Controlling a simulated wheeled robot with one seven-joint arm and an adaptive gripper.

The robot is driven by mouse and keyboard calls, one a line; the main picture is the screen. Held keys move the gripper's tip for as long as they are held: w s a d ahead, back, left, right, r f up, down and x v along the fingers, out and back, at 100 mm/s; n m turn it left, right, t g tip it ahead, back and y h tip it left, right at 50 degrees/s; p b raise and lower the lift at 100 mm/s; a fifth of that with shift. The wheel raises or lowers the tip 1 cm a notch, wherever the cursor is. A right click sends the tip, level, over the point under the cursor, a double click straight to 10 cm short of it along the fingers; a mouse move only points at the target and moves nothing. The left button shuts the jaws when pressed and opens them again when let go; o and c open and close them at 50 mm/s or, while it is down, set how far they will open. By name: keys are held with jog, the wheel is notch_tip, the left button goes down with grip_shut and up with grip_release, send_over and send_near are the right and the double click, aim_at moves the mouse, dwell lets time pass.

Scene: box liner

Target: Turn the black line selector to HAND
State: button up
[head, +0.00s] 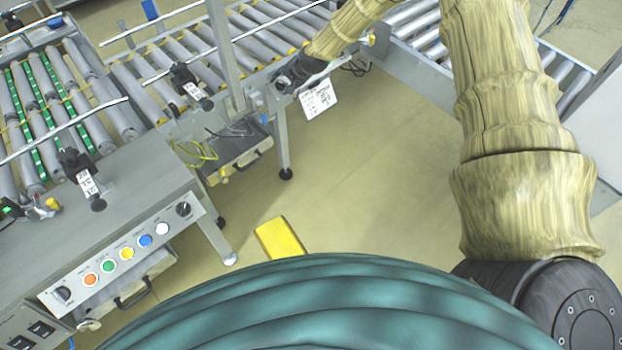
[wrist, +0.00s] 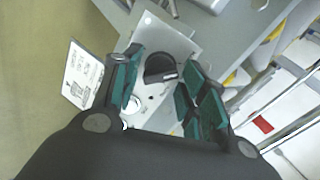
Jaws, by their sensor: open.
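In the wrist view a round black selector knob (wrist: 160,69) with a raised grip bar sits on a pale metal plate (wrist: 185,40). It lies between the teal-padded fingers of my gripper (wrist: 162,62), which are open on either side of it. I cannot tell whether either finger touches it. The knob's position labels are not readable. In the head view my gripper (head: 288,80) is a dark shape beside the conveyor frame, and the knob there is hidden or too small to make out.
A white sign (head: 319,99) hangs close to my gripper; it also shows in the wrist view (wrist: 88,75). A nearer control panel (head: 75,301) carries coloured buttons and two black knobs. Roller conveyors (head: 165,75) run behind. Floor (head: 370,170) is clear around a yellow block (head: 279,238).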

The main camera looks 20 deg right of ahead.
jog(key=m, duration=0.2)
jog(key=shift+r+m+p, duration=0.1)
jog(key=shift+m+p, duration=0.2)
jog(key=shift+m, duration=0.1)
jog(key=shift+s+r, duration=0.2)
jog(key=shift+r, duration=0.05)
jog(key=v, duration=1)
jog(key=s+a+f+n+g+p, duration=0.1)
jog(key=s+f, duration=0.4)
jog(key=s, duration=0.5)
jog(key=s+a+f+n+g+p, duration=0.2)
jog(key=s+f, duration=0.4)
jog(key=s, duration=0.4)
jog(key=s+a+f+n+g+h+p, duration=0.1)
jog(key=s+a+f+n, duration=0.3)
jog(key=s, duration=0.6)
jog(key=shift+a+f+g+p, duration=0.3)
jog(key=shift+f, duration=0.6)
jog(key=shift+s, duration=0.2)
